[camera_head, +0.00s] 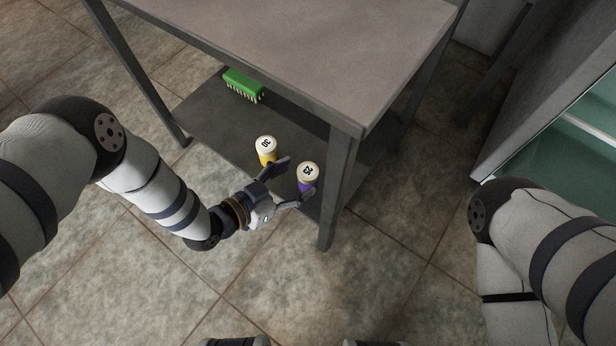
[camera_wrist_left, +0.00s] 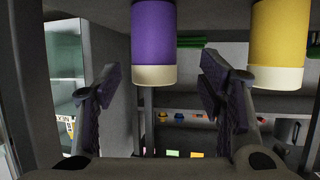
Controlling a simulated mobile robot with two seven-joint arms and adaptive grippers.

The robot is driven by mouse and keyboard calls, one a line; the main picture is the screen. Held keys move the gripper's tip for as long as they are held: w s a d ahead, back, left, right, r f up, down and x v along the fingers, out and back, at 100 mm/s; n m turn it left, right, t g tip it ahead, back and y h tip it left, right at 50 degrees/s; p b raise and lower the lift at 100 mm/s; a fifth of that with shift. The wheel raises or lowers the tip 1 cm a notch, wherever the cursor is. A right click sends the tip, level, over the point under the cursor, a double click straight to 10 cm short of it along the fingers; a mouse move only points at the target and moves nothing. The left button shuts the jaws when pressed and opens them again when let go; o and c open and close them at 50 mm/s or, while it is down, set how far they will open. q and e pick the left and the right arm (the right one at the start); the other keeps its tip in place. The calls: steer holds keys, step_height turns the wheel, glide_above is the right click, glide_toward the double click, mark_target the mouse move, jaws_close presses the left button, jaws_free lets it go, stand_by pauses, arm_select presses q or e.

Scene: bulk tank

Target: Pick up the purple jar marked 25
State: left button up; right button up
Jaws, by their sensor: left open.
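The purple jar (camera_head: 304,187) stands on the lower shelf near the table's front leg. Its white lid bears a small dark number, too small to read for sure. My left gripper (camera_head: 294,178) is open at the shelf's front edge, with one finger on each side of the purple jar's direction. In the left wrist view, which looks upside down, the purple jar (camera_wrist_left: 153,35) lies ahead between the spread fingers (camera_wrist_left: 162,88), and nothing is held. My right arm (camera_head: 560,240) comes in from the right; its gripper is out of the picture.
A yellow jar (camera_head: 267,157) with a white lid marked 30 stands left of the purple one. A green brush (camera_head: 243,84) lies farther back on the lower shelf (camera_head: 205,118). The grey tabletop (camera_head: 300,45) overhangs the shelf; the table leg (camera_head: 334,195) is close right of the jar.

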mark_target(300, 180)
arm_select(q)
steer(key=x, duration=0.1)
steer(key=b+x, duration=0.1)
steer(key=x, duration=0.1)
steer(key=b+x, duration=0.1)
steer(key=shift+s+d+f, duration=0.1)
steer(key=shift+d+f, duration=0.2)
steer(key=shift+f, duration=0.05)
steer(key=shift+r, duration=0.15)
steer(key=c, duration=1.4)
steer(key=shift+o, duration=0.2)
